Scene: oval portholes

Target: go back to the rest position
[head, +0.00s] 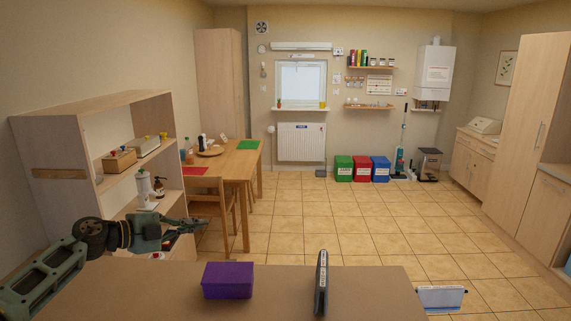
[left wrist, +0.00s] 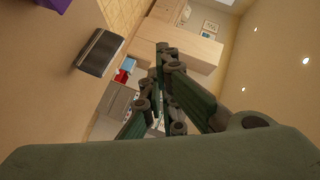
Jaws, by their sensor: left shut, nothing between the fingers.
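My left arm comes in from the left in the head view, and its gripper (head: 190,226) is above the left end of the brown table, in front of the shelf unit. The gripper is shut and empty. In the left wrist view its dark green fingers (left wrist: 162,58) reach up the middle with nothing between them. My right gripper is in neither view.
On the brown table (head: 130,295) stand a purple box (head: 228,281) and a thin dark upright object (head: 321,283), which also shows in the left wrist view (left wrist: 99,52). An open shelf unit (head: 60,135) is close on the left.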

